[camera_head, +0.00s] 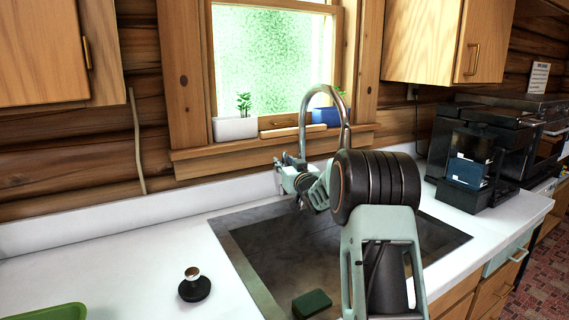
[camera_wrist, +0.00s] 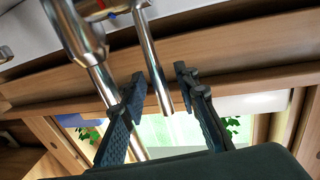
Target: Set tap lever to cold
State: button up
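The tap's tall curved metal spout (camera_head: 326,92) rises behind the sink, and its pipe also shows in the wrist view (camera_wrist: 88,50). A thin straight metal lever (camera_wrist: 154,68) hangs into the wrist view from the tap body (camera_wrist: 98,8), where small red and blue marks show. My gripper (camera_head: 279,163) is left of the spout in the head view. In the wrist view my gripper (camera_wrist: 160,76) is open, with a dark finger on each side of the lever and gaps visible. The tap's base and lever are mostly hidden by my arm in the head view.
The dark sink (camera_head: 262,262) holds a green sponge (camera_head: 312,303). A black and metal stopper (camera_head: 194,286) stands on the white counter (camera_head: 120,262). White (camera_head: 235,128) and blue (camera_head: 327,117) planters line the windowsill. A coffee machine (camera_head: 476,160) stands at right.

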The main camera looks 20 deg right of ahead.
grip_shut()
dwell(0.4)
jog(key=b, duration=0.2)
jog(key=shift+s+f+t+b, duration=0.15)
jog(key=shift+f+t+b, duration=0.15)
jog(key=shift+f+b, duration=0.1)
jog(key=s+t+b, duration=0.1)
jog(key=b, duration=0.5)
jog(key=s+m+t+b, duration=0.1)
jog(key=s+t+b, duration=0.1)
jog(key=b, duration=0.4)
jog(key=shift+d+f+t, duration=0.1)
jog(key=shift+d+t, duration=0.2)
jog(key=shift+d, duration=0.05)
jog(key=shift+s+b, duration=0.1)
jog(key=shift+b, duration=0.25)
